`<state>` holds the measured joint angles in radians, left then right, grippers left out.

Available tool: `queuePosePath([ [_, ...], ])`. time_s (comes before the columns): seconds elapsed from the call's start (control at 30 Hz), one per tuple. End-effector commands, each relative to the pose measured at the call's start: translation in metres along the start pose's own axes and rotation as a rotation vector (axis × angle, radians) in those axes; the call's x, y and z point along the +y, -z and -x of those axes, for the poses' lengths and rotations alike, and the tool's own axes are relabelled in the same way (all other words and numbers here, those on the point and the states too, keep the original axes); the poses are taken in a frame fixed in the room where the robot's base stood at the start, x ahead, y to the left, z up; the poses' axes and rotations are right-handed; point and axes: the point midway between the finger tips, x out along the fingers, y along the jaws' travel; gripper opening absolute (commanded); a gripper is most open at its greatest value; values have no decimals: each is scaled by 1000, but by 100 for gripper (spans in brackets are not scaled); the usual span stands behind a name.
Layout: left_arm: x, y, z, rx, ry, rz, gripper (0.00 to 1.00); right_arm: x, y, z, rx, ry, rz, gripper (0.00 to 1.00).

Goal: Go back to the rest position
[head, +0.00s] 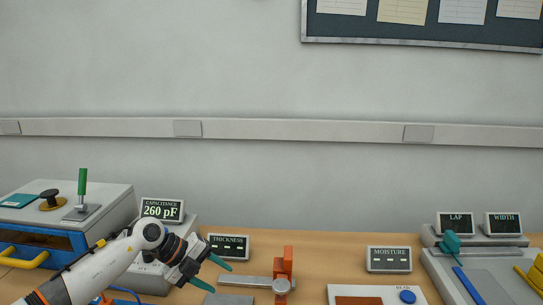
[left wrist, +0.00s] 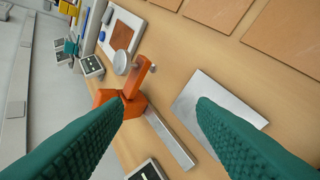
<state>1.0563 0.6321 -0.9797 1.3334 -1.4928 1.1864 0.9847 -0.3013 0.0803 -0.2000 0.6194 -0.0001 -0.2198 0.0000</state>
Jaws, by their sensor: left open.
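My left gripper (head: 216,272) is in the head view at the lower left of centre, above the bench. Its two green fingers are apart with nothing between them. In the left wrist view the open fingers (left wrist: 160,112) frame an orange clamp-like gauge (left wrist: 108,97) and a flat grey metal plate (left wrist: 222,95), both below on the bench. The same orange gauge (head: 283,268) stands just right of the gripper in the head view, with a grey bar reaching left. My right gripper does not show.
The wooden bench (head: 335,250) holds a capacitance display (head: 162,210) reading 260 pF, a thickness display (head: 228,246) and a moisture display (head: 389,259). A blue-fronted machine (head: 40,240) is at the left. A grey station (head: 490,270) is at the right. Space above the bench is clear.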

Motion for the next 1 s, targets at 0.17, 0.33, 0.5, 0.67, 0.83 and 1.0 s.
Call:
queuePosePath([
  [0.17, 73, -88, -48, -136, -596, 39, 52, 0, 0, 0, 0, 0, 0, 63],
  [0.33, 99, -108, -19, -60, -1094, 343, 52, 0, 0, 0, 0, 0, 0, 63],
  [0.5, 44, -85, 11, 181, -1351, 840, 52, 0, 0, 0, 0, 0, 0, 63],
  [0.67, -68, -80, 9, 474, -1288, 1376, 52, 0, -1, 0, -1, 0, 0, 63],
  [0.83, -173, -121, -5, 688, -1009, 1785, 52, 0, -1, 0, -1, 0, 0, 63],
  [1.0, -230, -166, -12, 778, -761, 1989, 52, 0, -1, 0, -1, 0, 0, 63],
])
